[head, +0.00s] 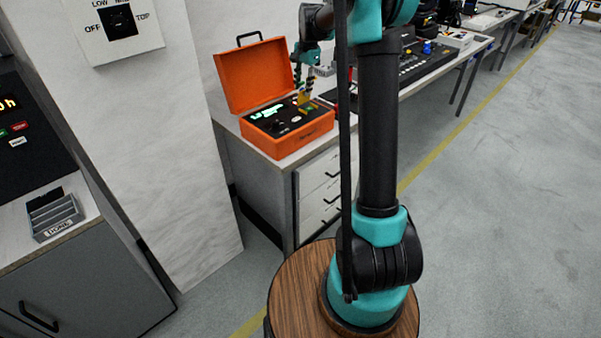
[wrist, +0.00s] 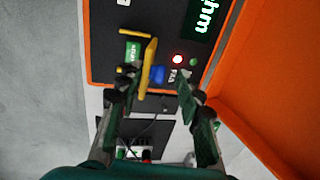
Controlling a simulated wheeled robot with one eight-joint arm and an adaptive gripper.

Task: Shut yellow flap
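The yellow flap (wrist: 147,66) is on the black panel of the orange case (head: 268,133). In the wrist view it shows as a narrow yellow piece seen nearly edge-on, so it looks raised from the panel. A green labelled patch (wrist: 132,52) lies to its left and a blue part (wrist: 158,74) to its right. My gripper (wrist: 154,84) is open, with one finger on each side of the flap's lower end. I cannot tell whether either finger touches it. In the head view my gripper (head: 303,92) is over the panel's right part, near the flap (head: 306,100).
The case's orange lid (head: 250,77) stands open behind the panel and shows close on the right in the wrist view (wrist: 270,85). A black console (head: 425,60) is on the bench to the right. A wall pillar (head: 130,150) stands left.

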